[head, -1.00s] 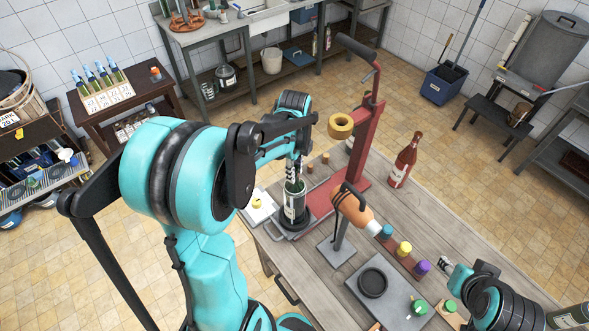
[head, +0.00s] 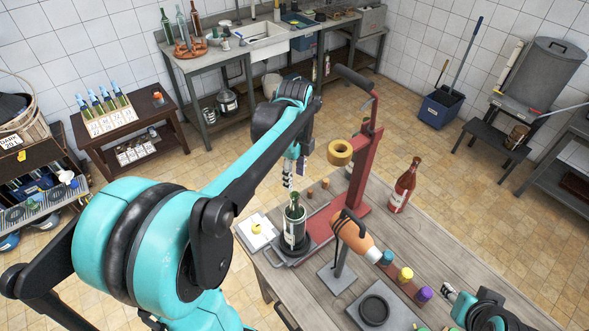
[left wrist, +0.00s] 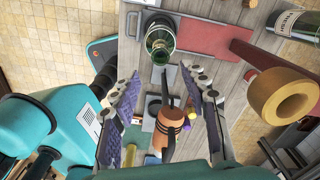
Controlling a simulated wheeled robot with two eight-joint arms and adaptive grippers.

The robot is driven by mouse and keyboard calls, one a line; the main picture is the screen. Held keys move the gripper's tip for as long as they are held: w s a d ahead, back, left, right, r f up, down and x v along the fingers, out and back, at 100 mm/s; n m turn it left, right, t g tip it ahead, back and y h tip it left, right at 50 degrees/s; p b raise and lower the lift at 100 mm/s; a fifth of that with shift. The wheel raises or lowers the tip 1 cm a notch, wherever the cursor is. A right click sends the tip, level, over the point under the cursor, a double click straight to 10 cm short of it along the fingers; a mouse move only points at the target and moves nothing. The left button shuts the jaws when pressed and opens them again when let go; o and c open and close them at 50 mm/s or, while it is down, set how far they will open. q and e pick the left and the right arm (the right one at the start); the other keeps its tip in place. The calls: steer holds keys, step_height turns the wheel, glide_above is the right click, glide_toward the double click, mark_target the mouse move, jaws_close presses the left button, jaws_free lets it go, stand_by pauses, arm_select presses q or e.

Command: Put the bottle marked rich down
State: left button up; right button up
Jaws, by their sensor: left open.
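A green glass bottle with a white label (head: 294,228) stands upright on the round dark base at the foot of the red corking stand (head: 358,185). I cannot read its label from here. In the left wrist view its open neck and shoulders (left wrist: 160,40) show from above, beyond my fingertips. My left gripper (head: 294,172) is open and empty, above the bottle's mouth and apart from it. Its two spread fingers (left wrist: 162,82) show in the left wrist view with nothing between them. My right gripper (head: 448,292) is partly seen at the lower right; its jaws are unclear.
A red-brown bottle (head: 403,187) stands at the table's far right. An orange hand tool (head: 354,234) on a stand is close to the green bottle, with coloured caps (head: 405,275) beyond.

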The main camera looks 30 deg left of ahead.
arm_select(q)
steer(key=s+d+n+t, duration=0.7)
steer(key=s+d+n, duration=0.3)
steer(key=n, duration=0.8)
steer(key=shift+s+d+f, duration=0.4)
steer(key=shift+s, duration=0.1)
steer(key=shift+a+f, duration=0.1)
